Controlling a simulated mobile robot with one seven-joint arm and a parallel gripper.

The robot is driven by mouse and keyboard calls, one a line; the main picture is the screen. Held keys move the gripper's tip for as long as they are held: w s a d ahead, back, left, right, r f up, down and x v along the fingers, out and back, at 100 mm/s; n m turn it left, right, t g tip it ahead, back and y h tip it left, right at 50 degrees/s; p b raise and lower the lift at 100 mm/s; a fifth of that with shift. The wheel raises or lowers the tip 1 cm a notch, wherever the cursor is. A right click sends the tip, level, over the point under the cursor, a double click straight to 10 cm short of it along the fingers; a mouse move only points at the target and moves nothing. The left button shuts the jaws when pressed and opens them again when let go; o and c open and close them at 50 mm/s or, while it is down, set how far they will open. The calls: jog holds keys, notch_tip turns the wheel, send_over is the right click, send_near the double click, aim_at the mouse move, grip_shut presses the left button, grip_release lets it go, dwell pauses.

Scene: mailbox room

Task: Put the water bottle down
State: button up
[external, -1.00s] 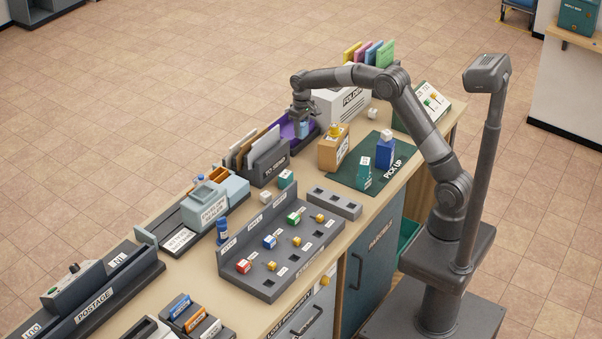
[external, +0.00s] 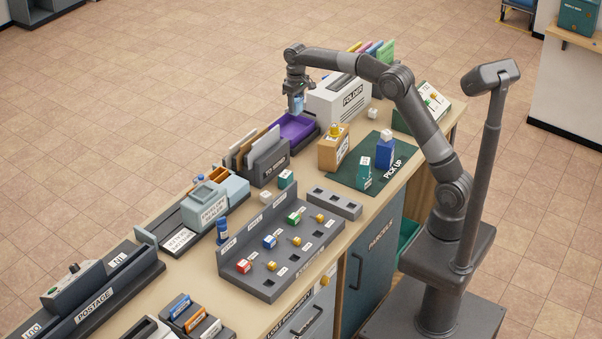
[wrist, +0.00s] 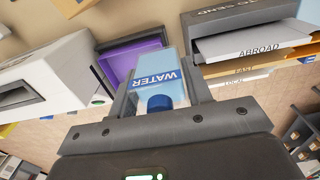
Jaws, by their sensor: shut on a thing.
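The water bottle (wrist: 160,72) is light blue with a dark blue cap and a "WATER" label. My gripper (external: 297,104) is shut on it; in the wrist view the fingers (wrist: 160,98) clasp its two sides. In the external view only a small blue part of the bottle (external: 298,103) shows below the gripper. The bottle is held in the air above the purple-lined tray (external: 294,126). The tray also shows behind the bottle in the wrist view (wrist: 121,60), and the part of it that I see is empty.
The white folder machine (external: 338,100) stands right of the tray. The "TO SEND" rack (external: 268,160) with envelopes stands on its left. The floor lies beyond the counter's far edge.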

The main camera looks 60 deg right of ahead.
jog(key=s+d+r, duration=0.1)
jog(key=s+d, duration=0.5)
jog(key=s, duration=0.6)
jog(key=s+d, duration=0.6)
jog(key=s, duration=0.5)
jog(key=f, duration=1.6)
jog(key=shift+s+f, duration=0.25)
jog(key=shift+s, duration=0.1)
jog(key=shift+f, duration=2.3)
jog(key=shift+f, duration=0.1)
jog(key=o, duration=1)
jog(key=shift+o, duration=0.2)
